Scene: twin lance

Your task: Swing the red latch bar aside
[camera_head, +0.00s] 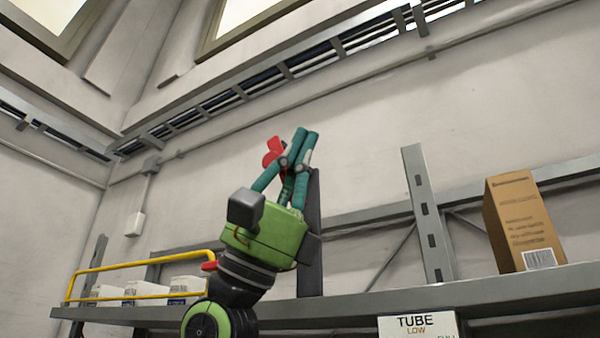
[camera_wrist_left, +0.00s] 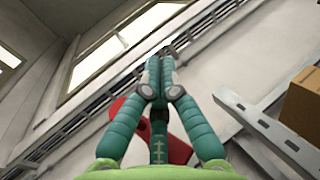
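The red latch bar (camera_head: 272,150) shows in the head view just left of my left gripper's fingertips, partly hidden behind the fingers. In the left wrist view, red parts (camera_wrist_left: 126,118) show on both sides of the middle finger, behind the fingers. My left gripper (camera_head: 303,135) points upward with its teal fingers drawn together. In the left wrist view the fingertips (camera_wrist_left: 161,68) meet, and nothing shows clamped between them. Whether the fingers touch the bar I cannot tell. A dark upright post (camera_head: 313,240) stands behind the gripper. My right gripper is not in view.
A grey shelf (camera_head: 380,302) runs across the lower part of the head view. A cardboard box (camera_head: 520,222) stands on it at the right, beside a grey upright (camera_head: 427,215). A yellow rail (camera_head: 150,258) and white boxes (camera_head: 145,289) are at the left.

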